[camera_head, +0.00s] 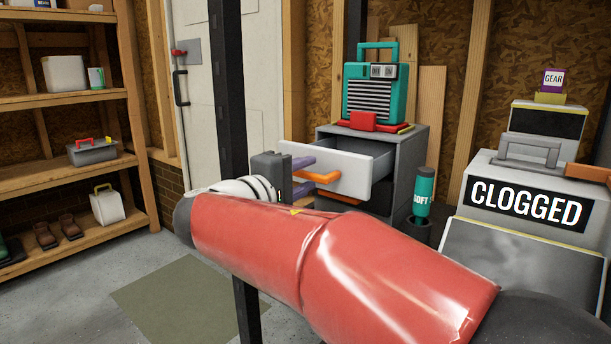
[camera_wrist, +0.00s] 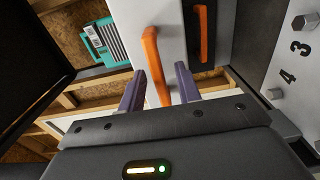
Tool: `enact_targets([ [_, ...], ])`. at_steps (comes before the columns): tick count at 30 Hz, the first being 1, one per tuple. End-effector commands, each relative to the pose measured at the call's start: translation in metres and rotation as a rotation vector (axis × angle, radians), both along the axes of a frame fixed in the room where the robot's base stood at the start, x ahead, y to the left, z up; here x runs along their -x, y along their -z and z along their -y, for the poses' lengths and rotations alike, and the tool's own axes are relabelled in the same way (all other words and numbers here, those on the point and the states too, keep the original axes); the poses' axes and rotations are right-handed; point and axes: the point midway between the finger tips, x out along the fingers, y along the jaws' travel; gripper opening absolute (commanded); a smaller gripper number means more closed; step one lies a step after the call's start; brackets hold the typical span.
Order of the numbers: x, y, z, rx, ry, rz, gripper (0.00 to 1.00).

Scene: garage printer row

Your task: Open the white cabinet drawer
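The white drawer (camera_head: 340,168) stands pulled out of the grey cabinet (camera_head: 402,165), and its inside shows from above. Its orange handle (camera_head: 318,177) is on the front face. My gripper (camera_head: 304,175) is at the handle, with one purple finger above it and one below. In the wrist view, the drawer front (camera_wrist: 165,25) is close ahead. The handle (camera_wrist: 153,62) lies between the fingers of my gripper (camera_wrist: 160,72). The fingers are apart and look open around the handle; any contact is hard to tell.
A teal printer-like machine (camera_head: 374,95) stands on the cabinet. A second orange-handled drawer (camera_head: 345,196) is below, shut. A teal bottle (camera_head: 423,190) and a machine marked CLOGGED (camera_head: 530,200) stand at right. Wooden shelves (camera_head: 65,172) are at left, with clear floor between.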

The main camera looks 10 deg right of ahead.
Motion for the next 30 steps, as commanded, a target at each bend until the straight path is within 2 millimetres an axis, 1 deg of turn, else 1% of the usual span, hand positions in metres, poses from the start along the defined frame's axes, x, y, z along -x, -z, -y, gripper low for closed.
enact_targets([
  [6,0.026,0.0,-0.027,0.0,-0.003,0.0,0.34],
  [12,0.045,0.0,-0.046,0.001,-0.003,-0.001,0.34],
  [17,0.05,0.0,-0.05,0.001,0.0,-0.001,0.34],
  [30,0.05,0.0,-0.05,0.0,-0.001,0.0,0.34],
])
